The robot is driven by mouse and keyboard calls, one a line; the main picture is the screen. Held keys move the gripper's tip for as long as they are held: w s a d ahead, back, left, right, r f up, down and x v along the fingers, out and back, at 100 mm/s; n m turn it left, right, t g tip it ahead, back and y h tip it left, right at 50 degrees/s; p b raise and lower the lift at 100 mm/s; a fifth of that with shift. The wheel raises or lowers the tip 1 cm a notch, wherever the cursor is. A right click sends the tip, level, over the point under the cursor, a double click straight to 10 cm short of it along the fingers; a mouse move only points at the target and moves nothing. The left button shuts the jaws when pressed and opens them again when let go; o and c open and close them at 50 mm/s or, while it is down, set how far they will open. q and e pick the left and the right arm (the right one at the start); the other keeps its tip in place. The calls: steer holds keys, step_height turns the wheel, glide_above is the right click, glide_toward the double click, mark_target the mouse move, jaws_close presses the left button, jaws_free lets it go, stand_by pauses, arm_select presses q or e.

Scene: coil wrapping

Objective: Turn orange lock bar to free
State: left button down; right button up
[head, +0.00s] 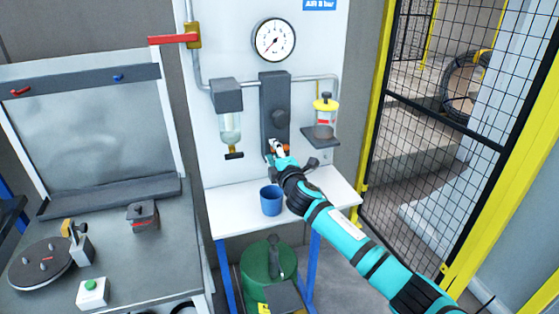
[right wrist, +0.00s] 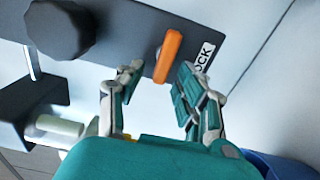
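The orange lock bar (right wrist: 168,55) is on the lower end of a dark grey panel column (head: 274,92). In the right wrist view it lies across the column's length, beside a white label (right wrist: 203,57) reading "OCK", its first letter hidden. My right gripper (head: 275,148) is at the column's lower end; in the head view it hides most of the bar. In the right wrist view the gripper (right wrist: 160,82) is open, with one finger on each side of the bar and gaps visible. I cannot tell how deep the fingers reach. My left gripper is in neither view.
A black knob (right wrist: 62,28) sits above the bar on the column. A glass filter bowl (head: 230,126) and a yellow-topped lubricator (head: 325,115) flank it. A blue cup (head: 270,200) stands on the white shelf (head: 235,222) below. A mesh fence (head: 450,150) stands at right.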

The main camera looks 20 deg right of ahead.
steer(key=s, duration=1.1)
steer(key=shift+s+d, duration=0.25)
steer(key=shift+s, duration=0.1)
